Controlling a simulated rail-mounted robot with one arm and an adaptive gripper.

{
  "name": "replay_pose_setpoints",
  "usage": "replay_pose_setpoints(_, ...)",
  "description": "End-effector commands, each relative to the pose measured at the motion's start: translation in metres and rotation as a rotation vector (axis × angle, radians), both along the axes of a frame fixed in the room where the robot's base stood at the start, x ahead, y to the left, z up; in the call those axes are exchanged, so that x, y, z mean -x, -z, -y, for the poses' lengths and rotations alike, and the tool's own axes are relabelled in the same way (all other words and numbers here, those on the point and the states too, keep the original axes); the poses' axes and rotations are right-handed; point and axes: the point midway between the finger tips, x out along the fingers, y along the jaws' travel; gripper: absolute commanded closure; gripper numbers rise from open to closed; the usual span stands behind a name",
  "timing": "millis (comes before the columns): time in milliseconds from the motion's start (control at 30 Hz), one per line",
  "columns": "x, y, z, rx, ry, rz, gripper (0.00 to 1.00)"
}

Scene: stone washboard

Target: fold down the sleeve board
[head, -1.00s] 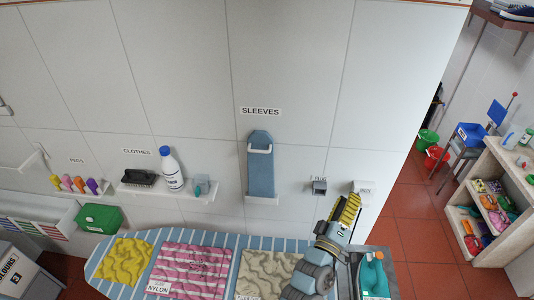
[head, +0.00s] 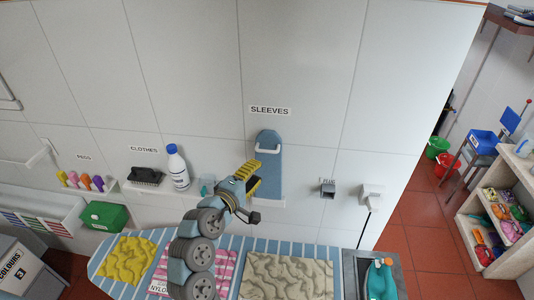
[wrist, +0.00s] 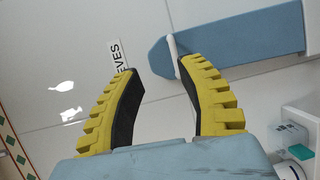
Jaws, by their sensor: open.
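The sleeve board (head: 268,165) is a narrow blue board folded upright against the tiled wall, under the SLEEVES label (head: 269,110). A white handle bar (head: 268,149) crosses it near its top. My gripper (head: 245,180) is in front of the board's lower left part in the head view and hides some of it. In the wrist view the yellow toothed fingers (wrist: 160,85) are apart with nothing between them. There the sleeve board (wrist: 245,45) lies across the upper right, beyond the right finger, and its handle (wrist: 173,47) shows near that fingertip.
Below is the striped ironing board (head: 125,288) with yellow, pink and beige cloths, and a teal iron (head: 380,280) at its right. A shelf with a brush (head: 146,177) and a white bottle (head: 178,167) is left of my gripper. A grey socket (head: 328,189) is to the right.

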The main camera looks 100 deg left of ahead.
Motion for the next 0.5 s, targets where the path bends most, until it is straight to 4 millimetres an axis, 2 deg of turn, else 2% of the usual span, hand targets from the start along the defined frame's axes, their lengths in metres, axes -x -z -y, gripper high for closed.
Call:
replay_pose_setpoints(33, 0.016, -0.001, 0.005, 0.015, -0.011, 0.003, 0.61)
replay_pose_setpoints(200, 0.042, 0.000, 0.019, 0.074, -0.008, 0.013, 0.61)
replay_pose_setpoints(367, 0.050, -0.001, 0.024, 0.094, -0.008, 0.016, 0.61)
replay_pose_setpoints(500, 0.046, 0.000, 0.018, 0.098, -0.005, 0.016, 0.61)
